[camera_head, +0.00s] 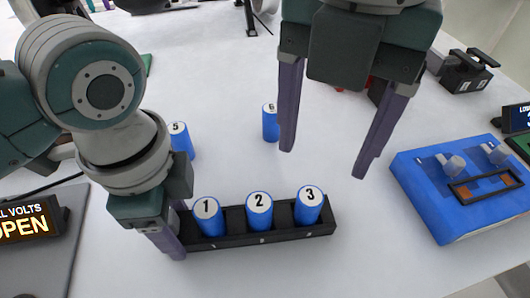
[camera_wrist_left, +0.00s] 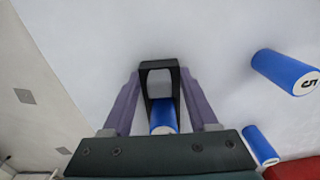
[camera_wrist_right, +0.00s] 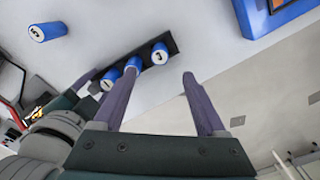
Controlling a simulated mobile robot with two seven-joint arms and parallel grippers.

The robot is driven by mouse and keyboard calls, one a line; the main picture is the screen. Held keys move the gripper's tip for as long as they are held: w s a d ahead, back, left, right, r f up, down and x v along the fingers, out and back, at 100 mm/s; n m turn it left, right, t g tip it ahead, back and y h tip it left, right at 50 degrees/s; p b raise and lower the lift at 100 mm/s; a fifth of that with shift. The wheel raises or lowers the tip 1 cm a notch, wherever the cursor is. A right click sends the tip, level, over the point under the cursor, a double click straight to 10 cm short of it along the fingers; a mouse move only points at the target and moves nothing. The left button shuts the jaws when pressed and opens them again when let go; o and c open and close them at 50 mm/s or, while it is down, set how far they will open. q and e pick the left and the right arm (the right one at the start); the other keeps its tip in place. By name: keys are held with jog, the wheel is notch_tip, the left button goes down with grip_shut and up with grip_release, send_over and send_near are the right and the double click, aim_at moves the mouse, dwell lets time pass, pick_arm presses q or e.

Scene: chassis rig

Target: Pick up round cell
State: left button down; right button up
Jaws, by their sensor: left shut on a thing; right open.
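Blue round cells numbered 1 (camera_head: 209,217), 2 (camera_head: 259,212) and 3 (camera_head: 309,206) stand in a black rack (camera_head: 290,236) on the white table. Cell 5 (camera_head: 181,140) and another blue cell (camera_head: 270,123), apparently 6, stand behind the rack. My left gripper (camera_head: 175,240) is shut on the rack's left end; in the left wrist view its fingers flank the rack (camera_wrist_left: 178,82), with a blue cell (camera_wrist_left: 162,115) partly hidden between them. My right gripper (camera_head: 323,165) is open and empty above and behind cell 3, which also shows in the right wrist view (camera_wrist_right: 160,54).
A blue panel (camera_head: 425,190) with grey knobs lies at the right. A display reading OPEN (camera_head: 30,220) stands on a grey surface at the left. A black device (camera_head: 470,72) sits at the back right. The table between the rack and the blue panel is clear.

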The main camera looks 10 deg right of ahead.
jog(key=r+m, duration=0.1)
jog(key=m, duration=1)
send_over(311, 196)
jog(key=f, duration=0.5)
jog(key=shift+s+d+f, duration=0.2)
jog(key=f, duration=0.5)
jog(key=shift+w+a+f, duration=0.2)
jog(key=shift+f, duration=0.15)
jog(key=shift+c, duration=0.3)
grip_shut()
